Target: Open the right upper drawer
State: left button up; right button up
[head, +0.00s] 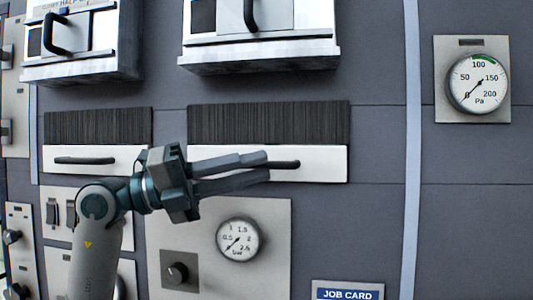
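A wide white front panel (325,166) with a dark horizontal handle (287,164) sits in the middle of the wall, below a strip of black bristles. It looks flush with the wall. A similar, narrower white panel (60,168) with its own dark handle is to its left. My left gripper (268,166) reaches in from the left in front of the wide panel. My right gripper is not in view.
Two white boxes with dark handles jut out above, at right (260,50) and left (85,64). Below are a gauge (239,240), a knob (175,274) and a job card sign (347,293). A Pa gauge (478,83) is at right. The wall between is bare.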

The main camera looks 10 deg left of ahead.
pick_arm(q)
jog(key=shift+p+x, duration=0.4)
jog(key=shift+x, duration=1.1)
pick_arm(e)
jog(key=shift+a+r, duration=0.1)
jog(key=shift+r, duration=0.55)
pick_arm(q)
grip_shut()
jog(key=shift+s, duration=0.15)
